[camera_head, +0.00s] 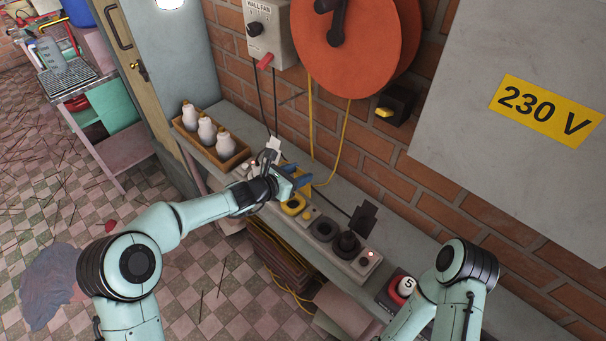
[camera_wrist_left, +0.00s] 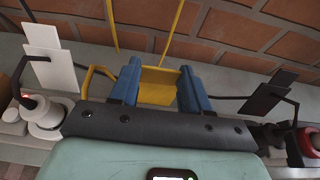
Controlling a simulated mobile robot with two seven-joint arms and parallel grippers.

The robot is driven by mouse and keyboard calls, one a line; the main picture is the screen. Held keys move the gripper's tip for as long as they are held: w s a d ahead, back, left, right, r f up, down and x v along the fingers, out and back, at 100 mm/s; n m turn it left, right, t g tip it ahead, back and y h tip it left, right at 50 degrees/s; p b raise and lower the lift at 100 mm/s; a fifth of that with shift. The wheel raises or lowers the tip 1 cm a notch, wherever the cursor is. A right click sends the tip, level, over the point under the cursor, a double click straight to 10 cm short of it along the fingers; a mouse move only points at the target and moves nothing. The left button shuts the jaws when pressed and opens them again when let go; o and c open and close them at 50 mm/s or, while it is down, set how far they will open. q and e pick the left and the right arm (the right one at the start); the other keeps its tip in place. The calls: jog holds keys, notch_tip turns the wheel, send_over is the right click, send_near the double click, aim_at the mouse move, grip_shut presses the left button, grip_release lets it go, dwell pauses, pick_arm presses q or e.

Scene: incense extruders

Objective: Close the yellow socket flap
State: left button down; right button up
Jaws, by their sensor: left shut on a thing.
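The yellow socket (camera_head: 293,206) sits in the grey socket strip on the bench, between a white and a black one. Its yellow flap (camera_wrist_left: 158,86) stands raised between the two blue fingers of my left gripper (camera_wrist_left: 158,90), which is shut on it. A bent yellow arm (camera_wrist_left: 92,78) shows left of the fingers. In the head view my left gripper (camera_head: 292,180) is above and behind the yellow socket and hides most of the flap. My right arm comes in at the lower right; its gripper is out of view.
A white flap (camera_wrist_left: 48,55) and a black flap (camera_wrist_left: 270,95) stand raised on either side. The black socket (camera_head: 347,242) is right of the yellow one. A tray of white bottles (camera_head: 240,152) stands at the left. Yellow cables hang from the orange reel (camera_head: 375,50) behind.

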pick_arm(q)
jog(key=shift+s+a+f+b, duration=0.7)
jog(key=shift+a+f, duration=0.1)
jog(key=shift+f, duration=0.2)
pick_arm(e)
jog(key=shift+s+f, duration=0.25)
jog(key=shift+f, duration=0.25)
jog(key=shift+s+f, duration=0.2)
jog(key=shift+f, duration=0.25)
pick_arm(q)
jog(key=shift+s+a, duration=0.1)
jog(key=c, duration=0.5)
grip_release()
jog(key=shift+r, duration=0.1)
pick_arm(e)
jog(key=shift+a, duration=0.1)
pick_arm(q)
jog(key=shift+s, duration=0.1)
jog(key=v, duration=0.9)
jog(key=r+v, duration=0.1)
jog(key=v, duration=0.3)
jog(key=shift+a+r, duration=0.2)
pick_arm(e)
jog(key=shift+s+f, duration=0.1)
jog(key=shift+f, duration=0.2)
